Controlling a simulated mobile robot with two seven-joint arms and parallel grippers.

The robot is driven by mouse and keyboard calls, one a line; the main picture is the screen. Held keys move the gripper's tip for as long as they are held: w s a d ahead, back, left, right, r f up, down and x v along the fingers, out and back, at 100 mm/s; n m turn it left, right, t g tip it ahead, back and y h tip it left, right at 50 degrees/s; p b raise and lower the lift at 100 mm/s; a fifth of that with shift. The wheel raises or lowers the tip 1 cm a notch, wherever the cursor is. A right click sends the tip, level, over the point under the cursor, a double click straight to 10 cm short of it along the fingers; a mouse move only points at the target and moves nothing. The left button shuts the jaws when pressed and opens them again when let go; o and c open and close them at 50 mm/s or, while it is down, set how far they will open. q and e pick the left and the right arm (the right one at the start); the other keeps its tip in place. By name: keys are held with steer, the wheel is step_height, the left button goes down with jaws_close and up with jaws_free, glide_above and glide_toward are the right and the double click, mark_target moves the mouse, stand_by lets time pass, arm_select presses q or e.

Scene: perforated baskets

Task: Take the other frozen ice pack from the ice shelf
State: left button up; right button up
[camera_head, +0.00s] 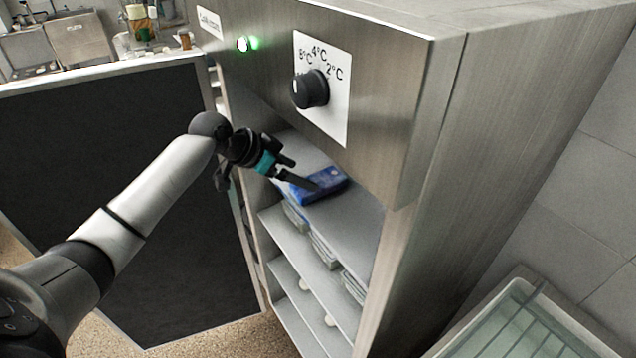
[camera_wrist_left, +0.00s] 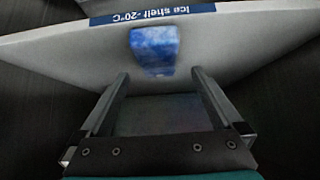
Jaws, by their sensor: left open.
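A blue ice pack (camera_head: 321,186) lies on the top shelf (camera_head: 345,217) inside the open steel cabinet. In the left wrist view the ice pack (camera_wrist_left: 155,50) lies near the shelf edge, below a blue strip reading "Ice shelf -20°C" (camera_wrist_left: 138,16). My left gripper (camera_head: 310,185) reaches into the cabinet just in front of the pack. In the wrist view its two fingers (camera_wrist_left: 160,75) are apart with nothing held between them; the pack lies beyond the tips. My right gripper is not in view.
The cabinet door (camera_head: 120,200) stands open at the left. Lower shelves (camera_head: 290,235) hold stacked flat packs. A temperature knob (camera_head: 309,89) and a green light (camera_head: 243,44) sit on the panel above. A glass-topped box (camera_head: 525,325) is at the lower right.

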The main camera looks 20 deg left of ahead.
arm_select(q)
steer(key=shift+s+f+p+x, duration=0.15)
steer(key=shift+p+x, duration=0.1)
steer(key=shift+x, duration=1.15)
steer(key=shift+s+f+p+x, duration=0.1)
steer(key=shift+s+p+x, duration=0.1)
steer(key=shift+x, duration=1.2)
steer(key=shift+w, duration=0.1)
steer(key=shift+r, duration=0.1)
steer(key=c, duration=1.5)
